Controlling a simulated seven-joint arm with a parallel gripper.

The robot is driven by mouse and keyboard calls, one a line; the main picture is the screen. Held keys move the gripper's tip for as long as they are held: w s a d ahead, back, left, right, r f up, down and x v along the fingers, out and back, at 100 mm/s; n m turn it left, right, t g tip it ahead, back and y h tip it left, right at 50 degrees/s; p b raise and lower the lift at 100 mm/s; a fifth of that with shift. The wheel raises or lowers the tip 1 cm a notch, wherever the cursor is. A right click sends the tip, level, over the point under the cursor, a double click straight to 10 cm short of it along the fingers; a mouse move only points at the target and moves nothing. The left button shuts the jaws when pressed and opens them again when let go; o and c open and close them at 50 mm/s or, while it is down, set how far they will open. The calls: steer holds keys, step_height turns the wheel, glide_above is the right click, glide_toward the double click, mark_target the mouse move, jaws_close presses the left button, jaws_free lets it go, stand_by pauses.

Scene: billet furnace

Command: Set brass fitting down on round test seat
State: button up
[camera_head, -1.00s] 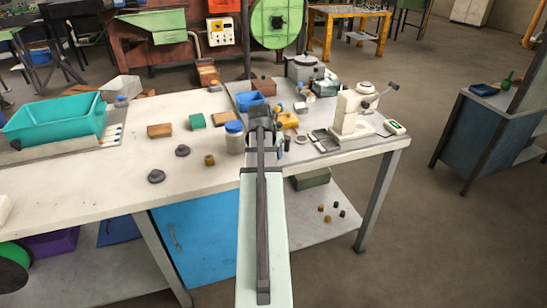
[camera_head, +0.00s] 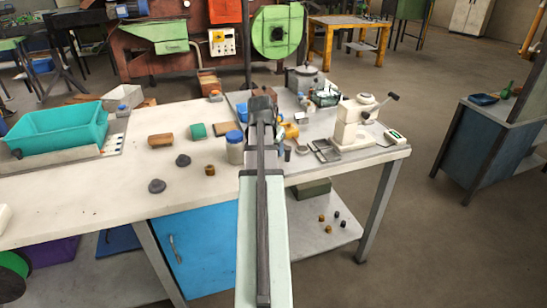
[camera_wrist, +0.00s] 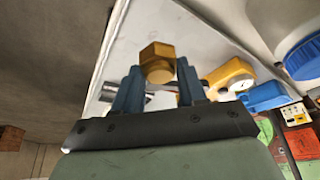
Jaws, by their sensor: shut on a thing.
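The brass fitting (camera_wrist: 157,62) is a gold-coloured hex piece between the two blue fingers of my gripper (camera_wrist: 158,80) in the wrist view. My gripper is shut on it, above the bench. In the head view my gripper (camera_head: 262,103) is over the right part of the bench, and my own arm hides the fitting. A small, flat round disc (camera_head: 301,149) lies to the right of my gripper. I cannot tell whether it is the round test seat.
A white stand with a crank (camera_head: 350,125) is right of my gripper. A blue-lidded jar (camera_head: 235,150) stands left of my arm. A yellow dial gauge (camera_wrist: 232,77) is near the fingers. A teal bin (camera_head: 60,130) is far left.

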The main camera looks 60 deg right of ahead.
step_height(320, 180, up, 3)
steer(key=shift+r, duration=0.1)
steer(key=shift+s+r, duration=0.1)
steer(key=shift+r, duration=0.1)
steer(key=shift+s+d+r, duration=0.15)
steer(key=shift+s+d, duration=0.05)
steer(key=shift+s, duration=0.1)
steer(key=s+d, duration=0.4)
steer(key=d, duration=1.1)
steer(key=shift+m, duration=0.4)
steer(key=shift+s+d+f, duration=0.1)
steer(key=shift+f, duration=4.1)
